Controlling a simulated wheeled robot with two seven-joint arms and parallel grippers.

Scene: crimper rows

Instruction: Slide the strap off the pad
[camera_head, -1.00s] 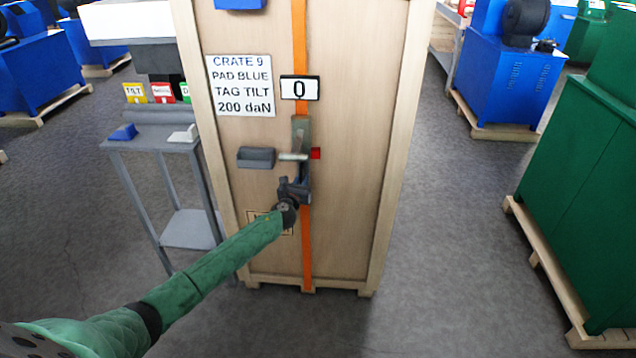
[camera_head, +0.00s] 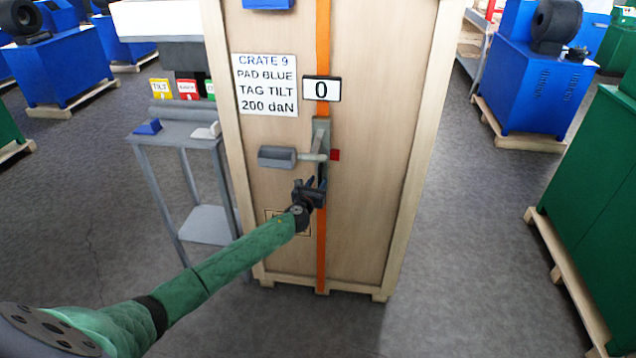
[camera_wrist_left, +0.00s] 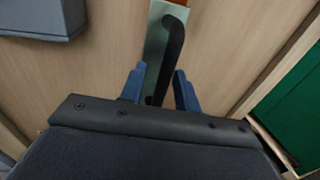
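An orange strap (camera_head: 322,255) runs straight down the front of the wooden crate (camera_head: 365,150). A metal tensioner (camera_head: 321,128) sits on the strap, with a pale lever and a small red piece (camera_head: 335,155) at its right. My left gripper (camera_head: 312,190) is just below the lever, close to the strap. In the wrist view its blue fingers (camera_wrist_left: 160,88) are apart, on either side of a dark curved handle (camera_wrist_left: 172,45); I cannot tell whether they touch it. A blue block (camera_head: 268,4) shows at the crate's top, cut by the frame. My right gripper is out of view.
A grey box (camera_head: 277,157) juts from the crate left of the tensioner. A sign (camera_head: 265,85) reads "PAD BLUE", and a display (camera_head: 321,89) shows 0. A grey stand (camera_head: 180,140) with blue and white pieces is at left.

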